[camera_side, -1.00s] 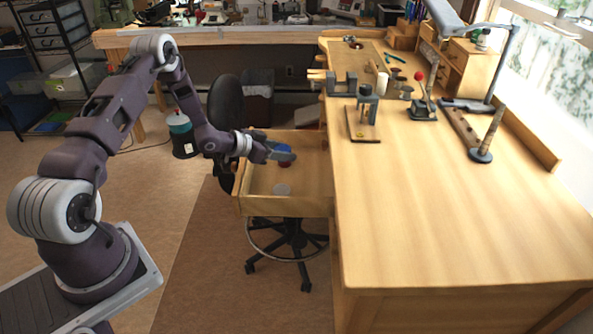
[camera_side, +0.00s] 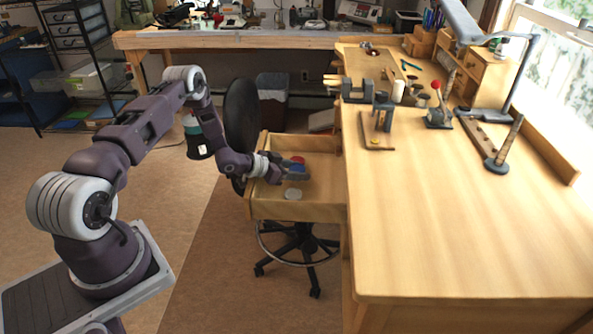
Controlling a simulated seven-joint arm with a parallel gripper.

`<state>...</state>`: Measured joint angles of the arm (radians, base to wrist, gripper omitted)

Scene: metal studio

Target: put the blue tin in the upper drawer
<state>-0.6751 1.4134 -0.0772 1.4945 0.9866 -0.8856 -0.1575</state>
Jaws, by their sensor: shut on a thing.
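The blue tin (camera_side: 297,169) is between the fingers of my gripper (camera_side: 294,171), low inside the open wooden drawer (camera_side: 297,212). The fingers hide part of the tin. I cannot tell whether it touches the drawer floor. The drawer sticks out from the left side of the workbench. A red thing (camera_side: 298,159) shows just behind the blue tin; I cannot tell whether they touch. A pale flat disc (camera_side: 294,193) lies on the drawer floor near the front wall.
The workbench top (camera_side: 450,230) is mostly bare to the right. A small stand (camera_side: 383,118) and a vise (camera_side: 357,92) are at its left edge. A stool (camera_side: 290,240) stands under the drawer. A dark chair back (camera_side: 241,125) rises close behind my wrist.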

